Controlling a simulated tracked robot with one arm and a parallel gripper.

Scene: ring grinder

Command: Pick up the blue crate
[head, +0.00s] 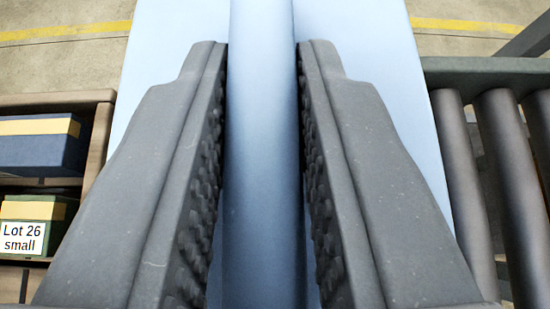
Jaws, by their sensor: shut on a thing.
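The blue crate (370,45) is a large pale blue body that fills the middle of the head view, behind and between my gripper's fingers. A rounded pale blue bar runs along it from the top edge of the picture to the bottom. My gripper (262,60) is shut on this bar, with one dark grey, ribbed finger on each side. The fingers hide much of the crate's lower part, and its top end is out of the picture. I cannot tell whether the crate rests on anything.
A wooden shelf (100,98) at left holds a dark blue box (35,155) with a yellow band and a green box labelled "Lot 26 small" (24,238). A roller conveyor (495,150) is close at right. Concrete floor with a yellow line (65,32) shows behind.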

